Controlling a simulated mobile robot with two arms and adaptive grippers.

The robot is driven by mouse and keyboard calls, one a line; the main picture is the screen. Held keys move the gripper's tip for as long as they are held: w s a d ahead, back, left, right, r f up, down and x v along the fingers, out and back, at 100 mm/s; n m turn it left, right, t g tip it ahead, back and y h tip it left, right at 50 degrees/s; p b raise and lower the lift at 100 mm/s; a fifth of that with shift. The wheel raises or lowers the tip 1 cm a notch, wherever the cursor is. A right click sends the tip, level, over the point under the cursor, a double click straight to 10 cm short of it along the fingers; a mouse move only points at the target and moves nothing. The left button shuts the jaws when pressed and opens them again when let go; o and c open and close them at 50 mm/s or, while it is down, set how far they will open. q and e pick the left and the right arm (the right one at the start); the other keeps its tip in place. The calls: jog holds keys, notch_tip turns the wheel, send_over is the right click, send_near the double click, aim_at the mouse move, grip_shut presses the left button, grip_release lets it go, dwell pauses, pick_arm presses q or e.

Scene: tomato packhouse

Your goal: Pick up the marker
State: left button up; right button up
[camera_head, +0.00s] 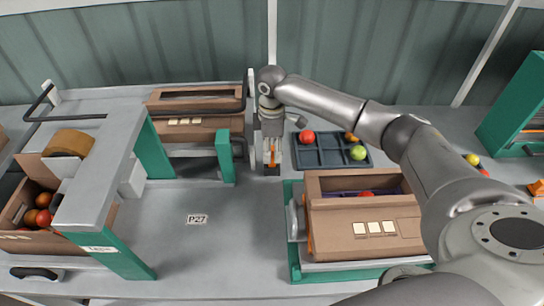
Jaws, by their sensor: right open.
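My right gripper (272,158) points down over the grey table, just left of the dark sorting tray, with its jaws open. A thin orange upright thing (272,151) shows between or behind its fingers. It may be the marker, but it is too small and too covered to tell, and contact with the fingers cannot be made out. No other marker can be clearly made out. My left gripper is out of view.
A dark compartment tray (325,157) with tomatoes lies right of the gripper. A cardboard box (400,241) sits in a green-sided stand below it. A grey-green frame (100,190) with a tomato box stands left. The table around the P27 label (197,219) is clear.

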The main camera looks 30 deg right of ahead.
jog(key=shift+f, duration=0.15)
jog(key=shift+c, duration=0.2)
grip_shut()
